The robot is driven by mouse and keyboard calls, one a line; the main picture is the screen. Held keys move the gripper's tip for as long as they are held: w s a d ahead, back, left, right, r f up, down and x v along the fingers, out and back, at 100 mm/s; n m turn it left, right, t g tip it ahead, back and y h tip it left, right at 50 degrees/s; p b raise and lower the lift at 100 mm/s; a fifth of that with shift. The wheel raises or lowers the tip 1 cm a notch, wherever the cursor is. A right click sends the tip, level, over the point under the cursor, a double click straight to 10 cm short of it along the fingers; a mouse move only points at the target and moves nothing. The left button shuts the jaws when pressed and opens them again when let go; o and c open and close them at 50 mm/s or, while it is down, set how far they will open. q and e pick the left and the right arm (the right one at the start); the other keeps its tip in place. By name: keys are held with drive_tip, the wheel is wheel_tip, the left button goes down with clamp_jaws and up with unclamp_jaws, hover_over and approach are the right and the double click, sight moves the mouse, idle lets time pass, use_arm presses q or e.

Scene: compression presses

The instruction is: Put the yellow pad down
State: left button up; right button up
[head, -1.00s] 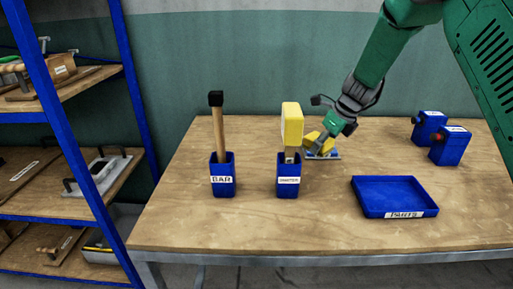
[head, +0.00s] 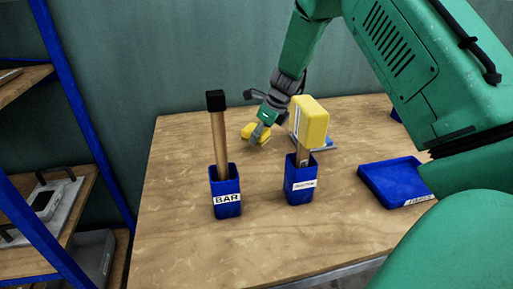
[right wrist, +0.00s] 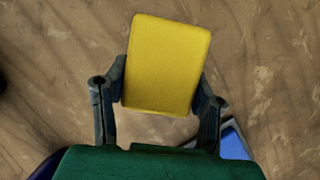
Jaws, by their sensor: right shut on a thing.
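The yellow pad (right wrist: 167,62) is a rounded block between the two dark fingers of my right gripper (right wrist: 160,90), which is shut on it. In the head view the pad (head: 249,131) shows at the fingertips of my right gripper (head: 258,131), low over the back of the table, between and behind the two blue holders. Part of it is hidden by the fingers. I cannot tell whether it touches the table. My left gripper is not in view.
The BAR holder (head: 225,205) with its black-topped stick stands front left. A second holder (head: 303,191) carries a yellow-headed tool (head: 312,121), partly hiding a flat blue-and-grey piece (head: 325,146). A blue tray (head: 395,181) lies right. The table (head: 175,165) is bare at left.

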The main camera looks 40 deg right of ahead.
sight(257, 151)
drive_tip(key=f, duration=0.3)
drive_tip(key=shift+a+b, duration=0.2)
drive_tip(key=shift+b, duration=0.1)
drive_tip(key=shift+a+f, duration=0.2)
drive_tip(key=shift+f, duration=0.15)
drive_tip(key=shift+a, duration=0.15)
drive_tip(key=shift+f, duration=0.1)
drive_tip(key=o, duration=1.3)
drive_tip(key=shift+d, duration=0.3)
drive_tip(key=shift+d+f, duration=0.15)
drive_tip(key=shift+d, duration=0.05)
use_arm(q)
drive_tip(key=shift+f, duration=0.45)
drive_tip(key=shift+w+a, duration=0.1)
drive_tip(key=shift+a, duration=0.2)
use_arm(e)
drive_tip(key=shift+a, duration=0.35)
